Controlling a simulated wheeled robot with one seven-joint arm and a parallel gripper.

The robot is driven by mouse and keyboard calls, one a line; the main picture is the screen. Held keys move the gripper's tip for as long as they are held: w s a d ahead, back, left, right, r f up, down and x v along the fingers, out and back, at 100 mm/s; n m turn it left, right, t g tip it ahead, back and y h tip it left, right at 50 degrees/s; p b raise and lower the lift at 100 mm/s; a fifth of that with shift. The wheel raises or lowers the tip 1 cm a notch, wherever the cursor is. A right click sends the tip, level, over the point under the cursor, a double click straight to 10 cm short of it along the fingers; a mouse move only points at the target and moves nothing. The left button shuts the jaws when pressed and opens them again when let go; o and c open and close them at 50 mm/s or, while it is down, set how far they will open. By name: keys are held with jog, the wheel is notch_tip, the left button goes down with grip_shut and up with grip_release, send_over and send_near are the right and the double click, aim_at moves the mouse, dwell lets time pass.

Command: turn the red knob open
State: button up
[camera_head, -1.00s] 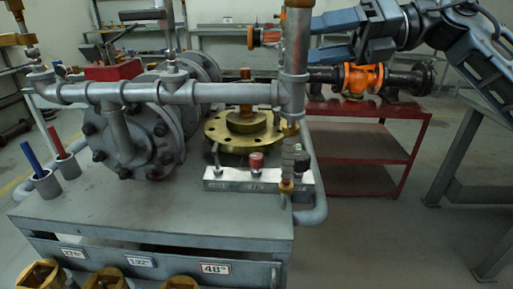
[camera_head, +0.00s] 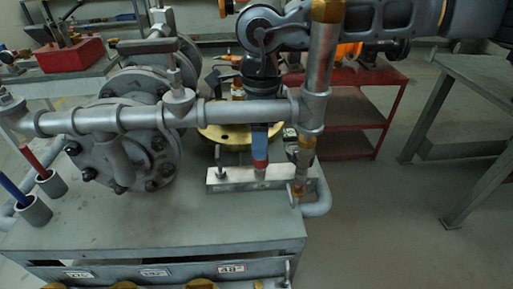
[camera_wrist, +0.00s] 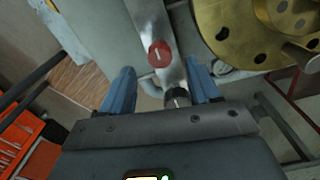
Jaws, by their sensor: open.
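The red knob (camera_wrist: 159,53) has a pale line on its face and sits on a silver bar (camera_wrist: 147,18). In the head view the knob (camera_head: 260,165) shows just below a blue finger, partly covered by it. My gripper (camera_wrist: 160,68) is open with its two blue fingers apart. In the wrist view the red knob lies between and slightly beyond the fingertips. A black knob (camera_wrist: 177,97) on the same bar appears closer to the palm, near the right finger. In the head view my gripper (camera_head: 262,148) points down over the bar. I cannot tell whether a finger touches the knob.
A vertical grey pipe (camera_head: 318,80) and a horizontal pipe (camera_head: 240,112) stand close to my arm. A brass flange (camera_head: 213,133) lies behind the bar. A red shelf cart (camera_head: 345,112) is behind, and a grey table (camera_head: 470,90) stands at right.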

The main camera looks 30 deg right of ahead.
aim_at(261, 162)
jog(key=shift+f, duration=2.3)
jog(key=c, duration=1)
